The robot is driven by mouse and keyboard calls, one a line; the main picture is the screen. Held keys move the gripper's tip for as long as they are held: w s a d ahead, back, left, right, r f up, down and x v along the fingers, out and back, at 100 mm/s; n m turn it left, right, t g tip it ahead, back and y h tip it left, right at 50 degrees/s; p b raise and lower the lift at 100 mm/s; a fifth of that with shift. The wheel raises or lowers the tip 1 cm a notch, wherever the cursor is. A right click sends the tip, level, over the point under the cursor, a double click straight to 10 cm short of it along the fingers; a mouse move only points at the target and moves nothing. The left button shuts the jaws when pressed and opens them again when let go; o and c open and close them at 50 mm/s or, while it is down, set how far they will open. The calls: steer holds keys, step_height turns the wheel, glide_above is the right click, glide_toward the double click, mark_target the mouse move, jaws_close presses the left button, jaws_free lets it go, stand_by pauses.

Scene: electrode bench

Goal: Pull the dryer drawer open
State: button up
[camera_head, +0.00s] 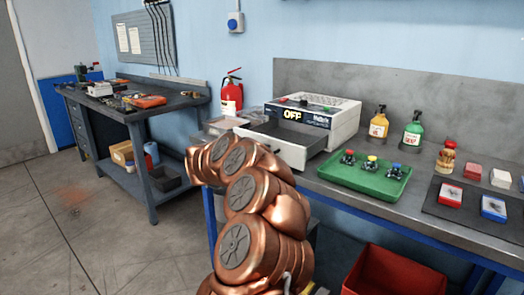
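The dryer (340,117) is a white box with a lit "OFF" display, standing on the bench against the grey back panel. Its drawer (285,141) stands out from the front toward the lower left, and its grey inside shows from above. The inside looks empty. My copper arm rises in front of the bench, and its upper links cover part of the area below and left of the drawer. My gripper cannot be made out; it is hidden behind the arm links. Whether it touches the drawer cannot be told.
A green tray (335,178) holding three small knobbed parts sits right of the drawer. Yellow (378,126) and green (411,135) bottles stand behind it. A dark mat (463,209) with small boxes lies at the right. A red bin (393,273) is below the bench's front edge.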

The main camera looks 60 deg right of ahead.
steer(key=o, duration=0.3)
steer(key=v, duration=1.2)
stand_by(0.5)
